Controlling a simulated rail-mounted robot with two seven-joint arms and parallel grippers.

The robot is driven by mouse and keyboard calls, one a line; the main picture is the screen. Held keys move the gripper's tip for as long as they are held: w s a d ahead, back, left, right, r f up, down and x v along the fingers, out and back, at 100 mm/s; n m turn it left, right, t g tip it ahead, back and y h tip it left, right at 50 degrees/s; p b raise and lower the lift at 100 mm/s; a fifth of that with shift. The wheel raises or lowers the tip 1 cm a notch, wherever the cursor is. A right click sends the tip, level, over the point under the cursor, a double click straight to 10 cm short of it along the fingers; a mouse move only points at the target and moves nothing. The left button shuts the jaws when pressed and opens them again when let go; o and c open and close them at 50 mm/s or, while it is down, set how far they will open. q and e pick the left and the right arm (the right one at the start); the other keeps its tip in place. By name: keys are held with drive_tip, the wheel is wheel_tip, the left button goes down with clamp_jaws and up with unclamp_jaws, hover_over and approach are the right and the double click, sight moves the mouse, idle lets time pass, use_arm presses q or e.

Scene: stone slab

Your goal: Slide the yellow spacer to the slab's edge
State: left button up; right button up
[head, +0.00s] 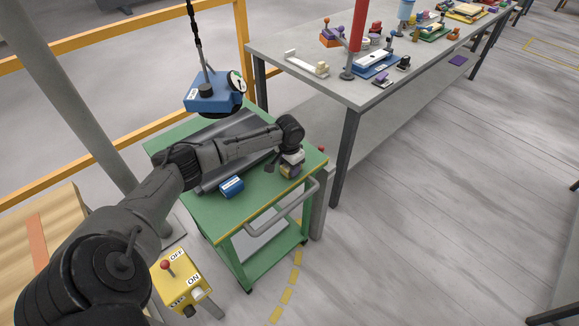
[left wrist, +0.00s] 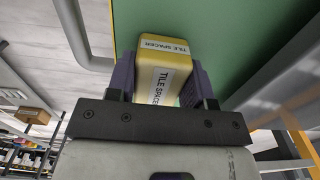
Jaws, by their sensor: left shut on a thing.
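The yellow spacer (left wrist: 162,72), a block with white "TILE SPACER" labels, sits between the two purple-grey fingers of my left gripper (left wrist: 158,82) in the left wrist view. The fingers are shut on its sides. In the head view my left gripper (head: 290,166) is low at the right side of the green cart top (head: 207,214), and the spacer is mostly hidden there. A dark grey ridged piece (head: 205,187) lies on the cart, partly behind my arm; I cannot tell if it is the slab. My right gripper is not in view.
A blue labelled block (head: 231,187) lies on the cart near my forearm. A blue lifting device (head: 214,93) hangs above the cart's back. A yellow control box (head: 183,284) stands at the front left. A grey workbench (head: 300,42) with several items is behind.

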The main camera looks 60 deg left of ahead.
use_arm(q)
drive_tip(key=shift+s+a+p, duration=0.25)
drive_tip(key=shift+a+p, duration=0.05)
drive_tip(key=shift+a, duration=0.9)
drive_tip(key=shift+s+a, duration=0.2)
drive_tip(key=shift+a, duration=0.7)
drive_tip(key=shift+s+a, duration=0.2)
drive_tip(key=shift+a, duration=0.65)
drive_tip(key=shift+a+f, duration=0.1)
drive_tip(key=shift+a, duration=0.05)
drive_tip(key=shift+a, duration=0.35)
drive_tip(key=o, duration=1)
drive_tip(key=shift+s+d, duration=0.1)
